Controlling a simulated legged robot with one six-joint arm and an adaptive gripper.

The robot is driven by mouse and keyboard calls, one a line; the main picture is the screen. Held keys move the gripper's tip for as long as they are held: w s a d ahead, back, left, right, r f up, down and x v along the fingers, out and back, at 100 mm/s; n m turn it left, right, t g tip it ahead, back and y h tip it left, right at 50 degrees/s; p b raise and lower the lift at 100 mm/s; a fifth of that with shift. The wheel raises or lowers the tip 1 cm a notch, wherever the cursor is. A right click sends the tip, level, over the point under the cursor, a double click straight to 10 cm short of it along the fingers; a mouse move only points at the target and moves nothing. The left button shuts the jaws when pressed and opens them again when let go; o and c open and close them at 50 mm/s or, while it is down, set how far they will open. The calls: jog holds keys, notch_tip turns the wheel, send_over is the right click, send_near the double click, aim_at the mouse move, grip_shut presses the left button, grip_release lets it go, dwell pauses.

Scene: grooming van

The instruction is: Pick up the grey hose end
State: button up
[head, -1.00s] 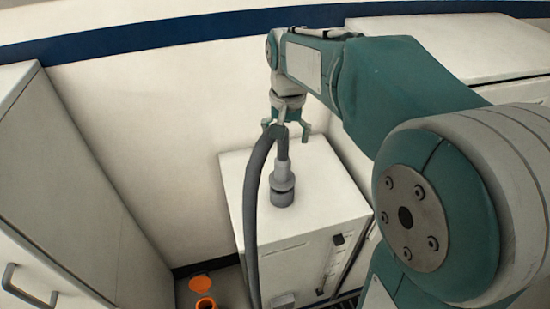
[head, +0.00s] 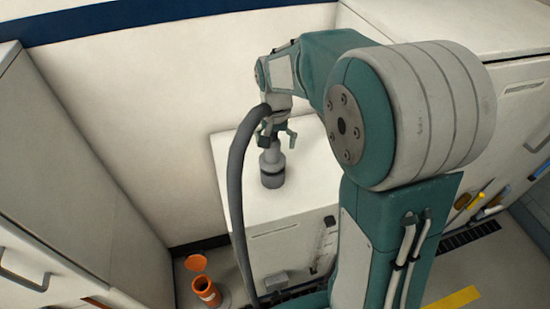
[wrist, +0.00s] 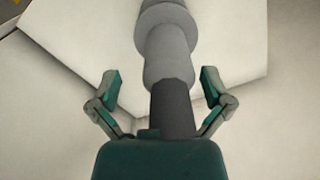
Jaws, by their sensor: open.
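The grey hose end (head: 271,168) stands upright on top of a white cabinet (head: 312,195). It is a stepped grey cylinder, and a dark grey hose (head: 236,180) arches up from it and drops down the left side. My gripper (head: 276,136) is open, just above the wide part of the hose end. In the wrist view the hose end (wrist: 168,45) and its dark neck pass between the two spread fingers of my gripper (wrist: 160,76), with a visible gap on each side. Part of the hose is hidden behind my wrist.
An orange open container (head: 207,291) and an orange disc (head: 196,262) are on the floor left of the cabinet. A tall pale cabinet (head: 60,160) stands at the left, and a wall rises behind. Yellow floor marking (head: 452,299) lies at the lower right.

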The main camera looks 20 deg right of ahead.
jog(key=shift+a+f, duration=0.1)
jog(key=shift+f, duration=0.3)
jog(key=shift+a, duration=0.6)
jog(key=shift+c, duration=0.6)
jog(key=c, duration=0.5)
jog(key=shift+d, duration=0.3)
grip_shut()
jog(key=shift+d, duration=0.1)
